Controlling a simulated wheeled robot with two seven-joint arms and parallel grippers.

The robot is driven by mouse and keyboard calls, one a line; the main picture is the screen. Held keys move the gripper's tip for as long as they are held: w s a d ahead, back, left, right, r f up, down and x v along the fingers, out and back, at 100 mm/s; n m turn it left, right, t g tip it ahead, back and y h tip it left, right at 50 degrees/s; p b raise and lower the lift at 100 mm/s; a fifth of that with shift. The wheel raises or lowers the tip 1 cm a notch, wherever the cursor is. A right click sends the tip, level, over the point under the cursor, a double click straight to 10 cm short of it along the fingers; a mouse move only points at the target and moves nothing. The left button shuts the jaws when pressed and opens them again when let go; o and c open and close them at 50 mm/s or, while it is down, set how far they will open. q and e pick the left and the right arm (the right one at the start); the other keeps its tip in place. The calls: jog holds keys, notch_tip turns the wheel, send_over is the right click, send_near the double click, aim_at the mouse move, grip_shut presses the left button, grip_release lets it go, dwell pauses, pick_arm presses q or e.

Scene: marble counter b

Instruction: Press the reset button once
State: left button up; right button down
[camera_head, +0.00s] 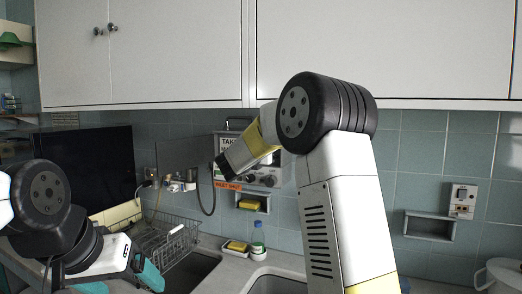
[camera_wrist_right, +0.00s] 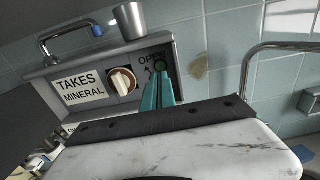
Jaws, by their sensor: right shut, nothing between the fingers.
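A grey wall unit (camera_wrist_right: 45,95) fills the left of the right wrist view, with a sign reading "TAKES MINERAL", a cream knob (camera_wrist_right: 123,81) and a lettered label that looks like "OPEN". A small round dark green button (camera_wrist_right: 160,64) sits right of the knob; I cannot read a reset label on it. My right gripper (camera_wrist_right: 158,84) is shut and empty, its teal fingertips just at or below this button. Contact cannot be told. In the head view the unit (camera_head: 268,179) is partly behind my right arm. My left gripper (camera_head: 150,274) is low at the left; its jaw opening is unclear.
Below are a dish rack (camera_head: 165,243), a sink, a yellow sponge (camera_head: 237,246) and a bottle (camera_head: 257,238). White cabinets (camera_head: 150,55) hang above. A metal rail (camera_wrist_right: 247,65) is right of my fingers.

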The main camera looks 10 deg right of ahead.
jog(key=v, duration=0.7)
jog(key=shift+s+a, duration=0.25)
jog(key=shift+r, duration=0.1)
jog(key=s+d+f+m+g, duration=0.4)
jog(key=s+d+m+g, duration=0.1)
jog(key=s+d+m, duration=0.3)
jog(key=s+d+f+m+g+y, duration=0.1)
jog(key=s+f+m+g+y, duration=0.1)
jog(key=s+f+m, duration=0.35)
jog(key=s+d+f+m+g+y, duration=0.1)
jog(key=s+f+m+g+y, duration=0.15)
jog(key=s, duration=0.65)
jog(key=s+a+f+m+y, duration=0.3)
jog(key=s+a+m+y, duration=0.4)
jog(key=s+a+m, duration=0.4)
jog(key=s+m, duration=0.1)
jog(key=s, duration=0.2)
jog(key=shift+s+a+m+t+y, duration=0.2)
jog(key=shift+a+m+t+y, duration=0.05)
jog(key=shift+m+t+y, duration=0.1)
jog(key=shift+f, duration=0.15)
